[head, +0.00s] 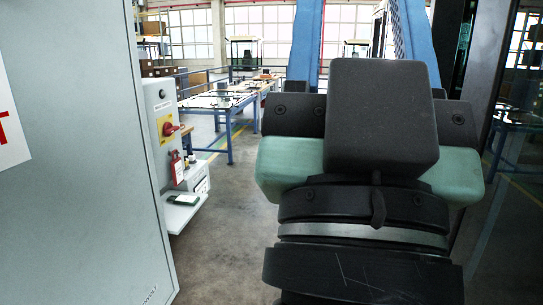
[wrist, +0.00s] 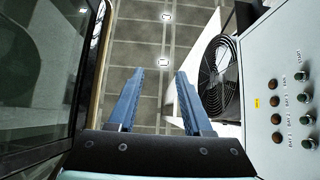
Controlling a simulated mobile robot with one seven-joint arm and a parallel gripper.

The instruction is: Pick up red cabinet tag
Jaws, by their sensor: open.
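The red cabinet tag (head: 177,168) hangs below a red switch handle (head: 169,129) on a yellow plate, on the side of a grey cabinet left of centre in the head view. It has a small pale label area. My gripper (wrist: 160,74) is open and empty, its two blue fingers apart in the wrist view. In the head view the fingers point up, to the right of the tag and well apart from it. The tag does not show in the wrist view.
A small shelf (head: 183,212) with a dark flat device (head: 184,200) juts out below the tag. A large grey panel (head: 75,150) fills the left. Blue-framed tables (head: 232,98) stand behind. In the wrist view, a fan (wrist: 219,75) and button panel (wrist: 285,85) are close on the right.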

